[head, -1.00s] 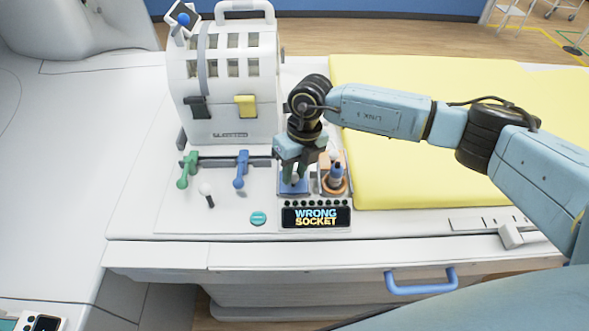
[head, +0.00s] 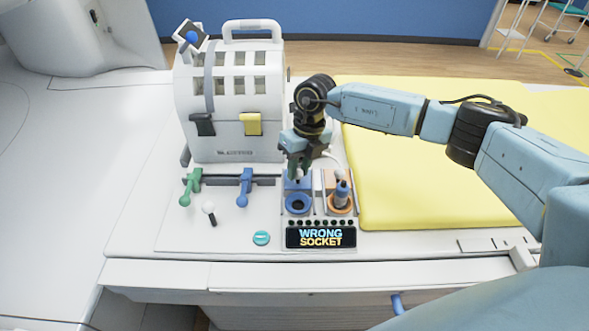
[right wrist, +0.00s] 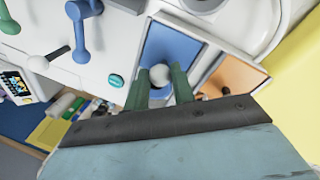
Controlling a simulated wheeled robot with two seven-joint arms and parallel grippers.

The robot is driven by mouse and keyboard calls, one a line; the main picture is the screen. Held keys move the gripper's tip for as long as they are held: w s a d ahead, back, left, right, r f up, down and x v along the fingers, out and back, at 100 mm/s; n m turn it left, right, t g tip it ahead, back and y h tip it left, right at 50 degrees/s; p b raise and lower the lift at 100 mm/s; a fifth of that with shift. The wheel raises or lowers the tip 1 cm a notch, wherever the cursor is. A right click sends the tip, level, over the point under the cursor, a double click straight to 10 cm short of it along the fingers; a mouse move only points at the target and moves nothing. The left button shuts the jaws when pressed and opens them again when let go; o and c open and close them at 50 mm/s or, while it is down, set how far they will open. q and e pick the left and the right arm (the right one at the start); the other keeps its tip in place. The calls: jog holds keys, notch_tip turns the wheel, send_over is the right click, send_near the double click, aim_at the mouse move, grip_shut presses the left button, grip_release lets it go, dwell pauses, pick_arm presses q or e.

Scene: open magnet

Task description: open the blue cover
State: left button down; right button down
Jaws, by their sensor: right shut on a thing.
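The blue cover (head: 290,184) stands raised behind the blue ring socket (head: 298,204) on the small console. The socket is uncovered and looks empty. My right gripper (head: 297,175) is shut on the cover's pale round knob. In the right wrist view, the green fingers (right wrist: 161,82) sit on both sides of the knob (right wrist: 160,73), with the blue cover (right wrist: 172,47) behind it. My left gripper is not in view.
Beside it, an orange cover (head: 345,180) stands behind an orange socket with a plug (head: 341,194) in it. A display (head: 320,237) reads "WRONG SOCKET". Green (head: 190,188) and blue levers (head: 244,187) stand left, near a white housing (head: 230,100). A yellow pad (head: 430,150) lies right.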

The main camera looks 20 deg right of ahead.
jog(key=c, duration=1.2)
grip_release()
jog(key=r, duration=0.4)
jog(key=d+r, duration=0.1)
jog(key=r, duration=0.3)
jog(key=d+r, duration=0.1)
jog(key=r, duration=0.4)
jog(key=shift+w+d+r+b, duration=0.1)
jog(key=shift+w+d+b, duration=0.15)
jog(key=shift+b, duration=0.15)
jog(key=shift+s, duration=0.1)
